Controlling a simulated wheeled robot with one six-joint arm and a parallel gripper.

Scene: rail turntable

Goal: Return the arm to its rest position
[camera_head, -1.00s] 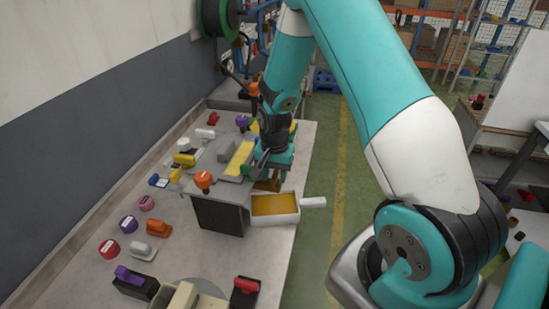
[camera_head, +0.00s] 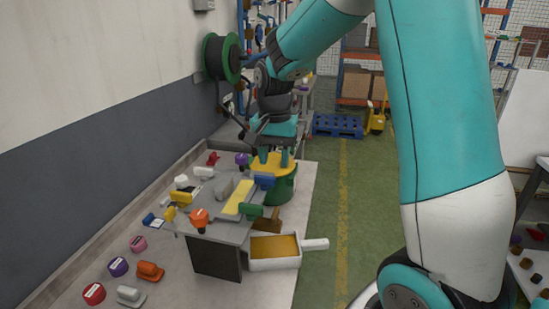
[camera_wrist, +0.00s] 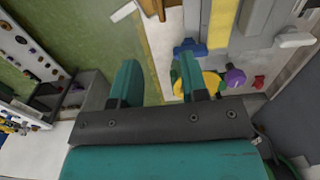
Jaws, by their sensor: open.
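My teal arm reaches over the bench from the right in the head view. My gripper (camera_head: 272,160) points down with its two teal fingers apart and nothing seen between them. It is over the green drum with a yellow top (camera_head: 285,190), near the far end of the bench; I cannot tell the exact gap below the fingertips. In the wrist view my gripper (camera_wrist: 157,78) also shows its fingers apart. The yellow drum top (camera_wrist: 211,82) is partly hidden there behind the right-hand finger.
A grey raised stand (camera_head: 217,258) with a yellow strip (camera_head: 239,197) is left of the drum. A white tray (camera_head: 274,264) sits in front. Several coloured small items line the bench's left side. A green reel (camera_head: 222,58) is on the wall. Green floor (camera_head: 335,200) right of the bench is clear.

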